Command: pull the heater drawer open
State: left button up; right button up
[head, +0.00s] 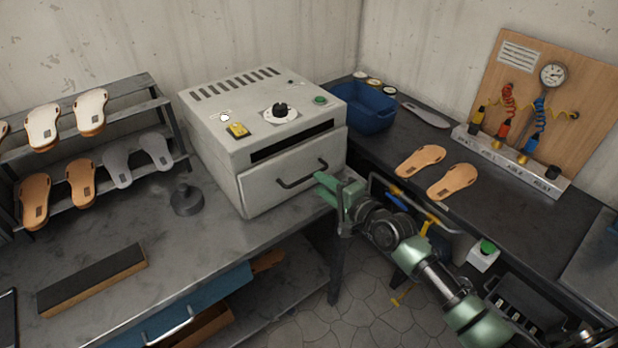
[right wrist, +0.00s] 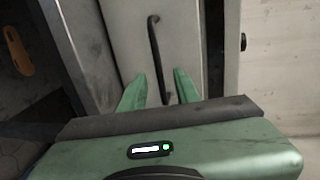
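The heater (head: 230,110) is a light grey metal box on the left workbench, with a dark slot in its upper front. Its drawer front (head: 262,194) sits below the slot, close against the box, with a dark bar handle (head: 302,176). My right gripper (head: 322,182) is by the right end of the handle. In the right wrist view, the right gripper's fingers (right wrist: 160,76) are apart, and one end of the handle (right wrist: 155,50) shows between them. I cannot tell how deep the handle sits between them. My left gripper is not in view.
A dark round weight (head: 186,202) stands left of the heater. A shoe rack (head: 110,118) with sandals is at the left. A blue bin (head: 366,108) and two tan soles (head: 436,172) are on the right bench. Open floor (head: 340,315) lies between the benches.

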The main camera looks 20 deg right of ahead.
aim_at(310, 177)
jog(key=x, duration=0.6)
jog(key=shift+w, duration=0.25)
grip_shut()
jog(key=shift+f, duration=0.1)
dwell(1.1)
